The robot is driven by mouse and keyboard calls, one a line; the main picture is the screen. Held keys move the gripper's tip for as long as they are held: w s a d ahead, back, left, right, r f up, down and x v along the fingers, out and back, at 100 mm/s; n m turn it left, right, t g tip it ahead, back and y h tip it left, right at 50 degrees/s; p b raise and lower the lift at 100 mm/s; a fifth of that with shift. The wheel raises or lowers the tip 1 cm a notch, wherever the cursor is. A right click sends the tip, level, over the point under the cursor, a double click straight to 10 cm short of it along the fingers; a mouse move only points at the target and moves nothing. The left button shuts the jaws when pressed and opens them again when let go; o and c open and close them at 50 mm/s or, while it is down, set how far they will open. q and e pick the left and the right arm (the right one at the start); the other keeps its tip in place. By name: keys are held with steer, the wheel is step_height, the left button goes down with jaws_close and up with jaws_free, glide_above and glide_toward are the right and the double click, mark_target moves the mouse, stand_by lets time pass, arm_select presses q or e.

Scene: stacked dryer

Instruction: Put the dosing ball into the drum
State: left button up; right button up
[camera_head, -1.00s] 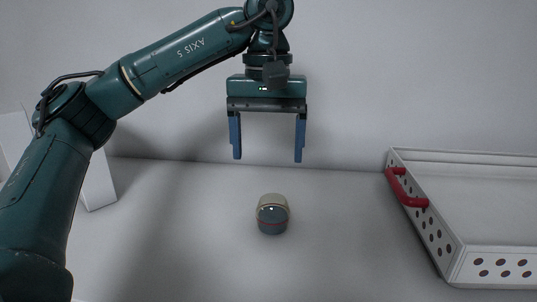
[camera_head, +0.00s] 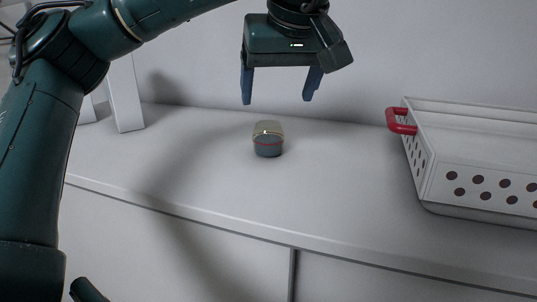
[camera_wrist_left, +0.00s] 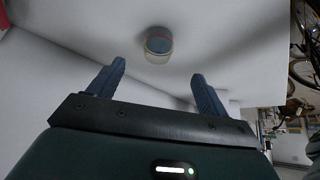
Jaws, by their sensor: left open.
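The dosing ball (camera_head: 267,140) stands on the white counter, with a beige top, a grey-blue lower part and a red line around it. My left gripper (camera_head: 277,101) is open and empty, above the ball and apart from it, with its blue fingers pointing down. In the left wrist view the ball (camera_wrist_left: 158,46) shows beyond the gap between the two open fingers (camera_wrist_left: 158,74). The drum does not show in any view. My right gripper is not in view.
A white perforated basket (camera_head: 480,165) with a red handle (camera_head: 400,121) stands on the counter (camera_head: 330,190) at the right. A white upright panel (camera_head: 125,95) stands at the left. The counter around the ball is clear, and its front edge runs below.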

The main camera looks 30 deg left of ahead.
mark_target(268, 136)
arm_select(q)
steer(key=b+x, duration=0.1)
steer(key=x, duration=0.6)
steer(key=shift+s, duration=0.1)
steer(key=shift+w+b+x, duration=0.1)
steer(key=shift+b+x, duration=0.15)
steer(key=shift+x, duration=1.3)
steer(key=shift+w+b+x, duration=0.15)
steer(key=shift+b+x, duration=0.1)
steer(key=shift+x, duration=1.35)
steer(key=shift+a+r, duration=0.1)
steer(key=shift+r, duration=0.1)
steer(key=shift+c, duration=0.4)
steer(key=c, duration=1.1)
step_height(268, 136, up, 10)
steer(key=shift+r+p, duration=0.1)
steer(key=shift+p, duration=0.85)
